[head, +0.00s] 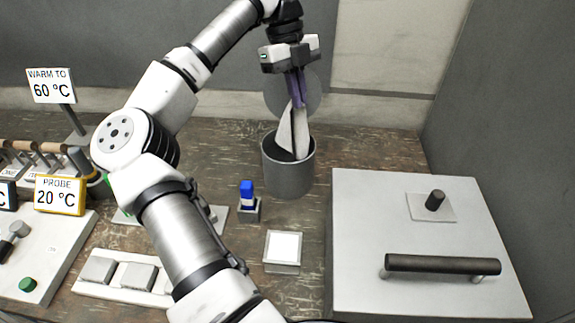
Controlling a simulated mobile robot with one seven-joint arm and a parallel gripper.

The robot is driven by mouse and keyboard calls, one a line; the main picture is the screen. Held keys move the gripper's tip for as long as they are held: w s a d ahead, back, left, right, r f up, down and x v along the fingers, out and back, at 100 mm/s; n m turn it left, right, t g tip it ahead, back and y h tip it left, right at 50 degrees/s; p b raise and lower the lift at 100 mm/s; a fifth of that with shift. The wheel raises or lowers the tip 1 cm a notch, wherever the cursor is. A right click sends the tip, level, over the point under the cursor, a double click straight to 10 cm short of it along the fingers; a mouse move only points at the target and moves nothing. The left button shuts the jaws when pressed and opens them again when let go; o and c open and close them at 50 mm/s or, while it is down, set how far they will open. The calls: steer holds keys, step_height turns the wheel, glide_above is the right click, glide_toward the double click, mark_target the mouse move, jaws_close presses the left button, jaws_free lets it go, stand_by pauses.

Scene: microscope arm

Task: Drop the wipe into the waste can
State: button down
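My gripper (297,92) points down at the back middle of the table in the head view. Its purple fingers are shut on the white wipe (287,132), which hangs below them. The grey waste can (289,179) stands upright on the table under it. The wipe's lower part reaches down in front of the can's dark opening and seems to be within the rim. Whether it touches the can's inside, I cannot tell. A round grey lid-like disc (311,95) stands behind the fingers, partly hidden by them.
A grey box with a dark bar handle (442,264) fills the right side. A blue-topped item (247,193) and a small white-topped block (283,249) stand before the can. Signs and a control panel (52,252) are at the left. Bare table lies right of the can.

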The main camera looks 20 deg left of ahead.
steer(key=c, duration=1.6)
jaws_free()
steer(key=shift+o, duration=0.4)
steer(key=o, duration=0.5)
steer(key=shift+o, duration=0.6)
steer(key=o, duration=0.6)
steer(key=shift+t+y, duration=0.7)
steer(key=shift+y, duration=0.2)
steer(key=shift+w+a+r, duration=0.1)
steer(key=shift+a+r, duration=0.05)
steer(key=shift+r, duration=0.85)
steer(key=shift+w+a+r, duration=0.15)
steer(key=shift+r, duration=0.8)
steer(key=shift+w+a+r, duration=0.1)
steer(key=shift+a+r, duration=0.05)
steer(key=shift+r, duration=0.85)
